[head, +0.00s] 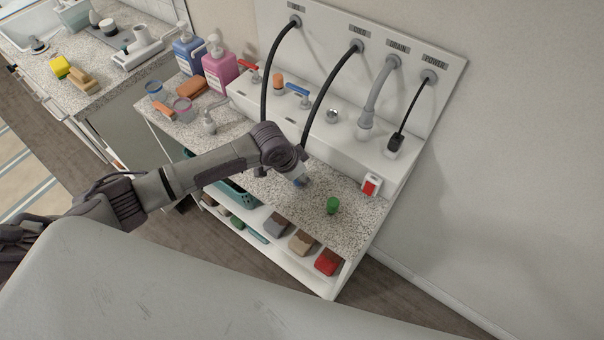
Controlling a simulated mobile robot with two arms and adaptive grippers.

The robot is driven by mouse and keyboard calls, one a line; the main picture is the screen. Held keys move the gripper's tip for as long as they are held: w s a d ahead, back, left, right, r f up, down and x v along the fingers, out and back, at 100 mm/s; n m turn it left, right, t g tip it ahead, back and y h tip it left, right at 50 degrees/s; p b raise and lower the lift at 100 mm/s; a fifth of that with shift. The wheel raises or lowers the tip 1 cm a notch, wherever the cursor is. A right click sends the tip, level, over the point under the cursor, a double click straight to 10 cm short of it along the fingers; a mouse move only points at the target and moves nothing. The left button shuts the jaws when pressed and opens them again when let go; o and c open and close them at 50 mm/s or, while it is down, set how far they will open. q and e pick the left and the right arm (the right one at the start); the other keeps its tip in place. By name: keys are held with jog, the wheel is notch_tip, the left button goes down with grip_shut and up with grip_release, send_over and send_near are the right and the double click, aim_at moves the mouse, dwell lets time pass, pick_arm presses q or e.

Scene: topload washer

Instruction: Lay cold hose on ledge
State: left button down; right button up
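The cold hose (327,89) is a black hose that leaves the wall panel under the label "COLD". It arcs down toward my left gripper, where its lower end is partly hidden. A small grey and blue piece (299,181), perhaps its end fitting, shows just below the gripper, over the speckled counter. My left gripper (284,165) points down beside the hose. Its fingers are mostly hidden by its own body, so its grip is unclear. The white ledge (350,147) runs along the wall behind, with red and blue valve handles. My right gripper is not in view.
A black hot hose (274,61), a grey drain hose (376,91) and a power cord (408,110) hang nearby. A green cap (333,205) and a red-and-white switch (371,185) are to the right. Bottles, cups and sponges crowd the counter's left end.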

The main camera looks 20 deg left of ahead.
pick_arm(q)
jog(key=c, duration=0.8)
grip_release()
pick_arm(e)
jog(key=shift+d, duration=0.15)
pick_arm(q)
jog(key=shift+r, duration=0.4)
jog(key=b+v, duration=0.1)
jog(key=v, duration=1)
jog(key=shift+s+a+r, duration=0.15)
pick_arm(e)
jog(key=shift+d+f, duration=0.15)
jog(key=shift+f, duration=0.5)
